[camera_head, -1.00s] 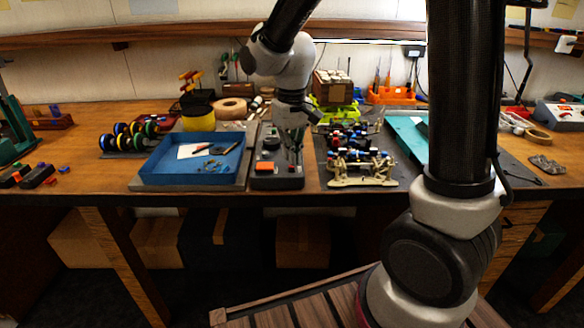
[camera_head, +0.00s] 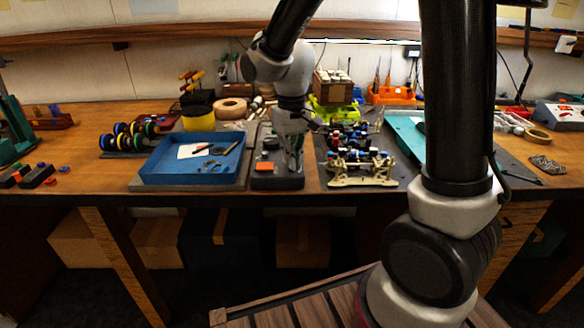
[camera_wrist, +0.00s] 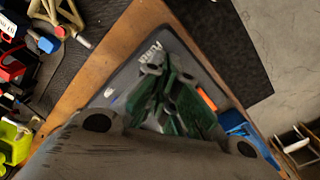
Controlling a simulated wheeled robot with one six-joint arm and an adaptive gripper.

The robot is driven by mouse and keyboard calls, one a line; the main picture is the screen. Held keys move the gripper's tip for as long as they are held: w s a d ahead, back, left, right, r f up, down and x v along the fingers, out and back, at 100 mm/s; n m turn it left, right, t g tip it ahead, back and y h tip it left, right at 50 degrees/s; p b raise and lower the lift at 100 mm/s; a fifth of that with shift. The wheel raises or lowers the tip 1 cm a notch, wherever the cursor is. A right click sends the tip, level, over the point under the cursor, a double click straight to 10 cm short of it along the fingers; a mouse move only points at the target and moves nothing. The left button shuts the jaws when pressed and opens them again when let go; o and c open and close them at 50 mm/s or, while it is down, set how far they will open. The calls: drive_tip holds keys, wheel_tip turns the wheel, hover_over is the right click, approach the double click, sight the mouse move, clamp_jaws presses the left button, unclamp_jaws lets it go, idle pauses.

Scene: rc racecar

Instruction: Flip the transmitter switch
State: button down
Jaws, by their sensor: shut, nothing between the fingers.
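The transmitter (camera_head: 278,182) is a dark grey box with an orange patch, lying near the table's front edge between the blue tray and the racecar parts. In the wrist view its grey top (camera_wrist: 129,79) shows white lettering and a strip of orange. My gripper (camera_head: 294,170) points down over the right part of the transmitter, fingers shut and empty. In the wrist view the gripper (camera_wrist: 165,85) covers much of the transmitter's middle. The switch is hidden or too small to make out. I cannot tell whether the fingertips touch the transmitter.
A blue tray (camera_head: 180,179) with small parts stands close on the left. A beige racecar chassis (camera_head: 360,172) with coloured parts lies close on the right. A yellow-green holder (camera_head: 333,112) and an orange tool rack (camera_head: 391,95) stand behind. The table's front edge is just before the transmitter.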

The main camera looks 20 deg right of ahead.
drive_tip(key=shift+f, duration=0.15)
drive_tip(key=shift+r, duration=3.5)
drive_tip(key=s, duration=0.1)
drive_tip(key=s+d, duration=0.1)
drive_tip(key=s, duration=0.1)
drive_tip(key=shift+s+d+f+n+g, duration=0.2)
drive_tip(key=shift+d+f+n+g, duration=0.1)
drive_tip(key=shift+d+f+n, duration=0.1)
drive_tip(key=s+d+r+m+t, duration=0.1)
drive_tip(key=s+d+r+t, duration=0.1)
drive_tip(key=s+d+r, duration=0.2)
drive_tip(key=s+d+r+m+t, duration=0.2)
drive_tip(key=s+d+r+t, duration=0.1)
drive_tip(key=s+d, duration=0.6)
drive_tip(key=s+r, duration=0.1)
drive_tip(key=s, duration=0.1)
drive_tip(key=shift+s+r, duration=0.3)
drive_tip(key=shift+r, duration=0.05)
